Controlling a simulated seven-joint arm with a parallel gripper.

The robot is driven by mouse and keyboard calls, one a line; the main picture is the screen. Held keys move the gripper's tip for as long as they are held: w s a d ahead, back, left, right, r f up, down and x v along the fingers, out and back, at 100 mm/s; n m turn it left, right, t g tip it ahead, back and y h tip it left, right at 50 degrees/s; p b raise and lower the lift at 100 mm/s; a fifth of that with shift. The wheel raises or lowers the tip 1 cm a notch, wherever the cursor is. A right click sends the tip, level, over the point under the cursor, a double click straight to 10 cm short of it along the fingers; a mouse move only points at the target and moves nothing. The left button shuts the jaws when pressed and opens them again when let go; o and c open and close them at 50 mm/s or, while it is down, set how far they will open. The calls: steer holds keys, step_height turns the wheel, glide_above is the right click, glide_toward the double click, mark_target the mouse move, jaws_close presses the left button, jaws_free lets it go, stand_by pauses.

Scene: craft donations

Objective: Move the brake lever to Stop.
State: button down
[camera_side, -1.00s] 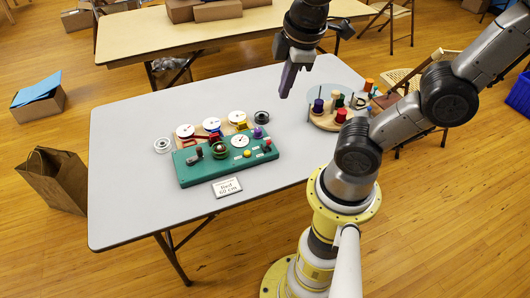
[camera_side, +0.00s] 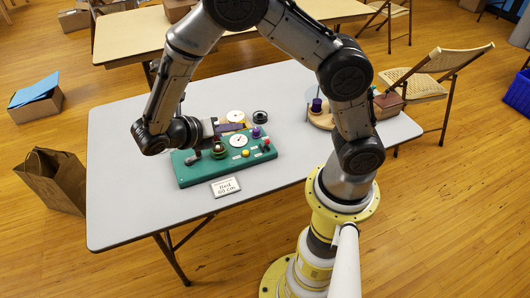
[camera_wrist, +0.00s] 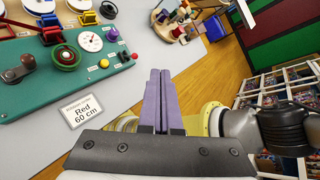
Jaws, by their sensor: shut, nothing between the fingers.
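The teal control panel (camera_side: 212,171) lies on the grey table and also shows at the upper left of the wrist view (camera_wrist: 40,100). The labels are too small to read, so I cannot tell which lever is the brake. My gripper (camera_side: 241,127) is shut and empty, with purple fingers (camera_wrist: 160,72) pointing sideways above the panel's back part, touching nothing I can see.
A card reading "Red 60 cm" (camera_wrist: 87,110) lies in front of the panel. A round stand (camera_side: 318,116) with spools is at the table's right. The table's front left is clear.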

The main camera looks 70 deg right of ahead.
mark_target(267, 144)
steer(key=s+f+n+t+h, duration=0.2)
steer(key=f+n, duration=0.3)
steer(key=f, duration=0.2)
steer(key=s+a+f+n+t+h, duration=0.1)
steer(key=s+f+n+t+h, duration=0.1)
steer(key=f+n, duration=0.3)
steer(key=s+f+n+t+h, duration=0.3)
steer(key=f+n+t+h, duration=0.1)
steer(key=f, duration=0.5)
steer(key=shift+a+f+n, duration=0.1)
steer(key=shift+a+n, duration=0.3)
steer(key=shift+w+a, duration=0.1)
steer(key=x, duration=1.4)
steer(key=shift+r, duration=0.3)
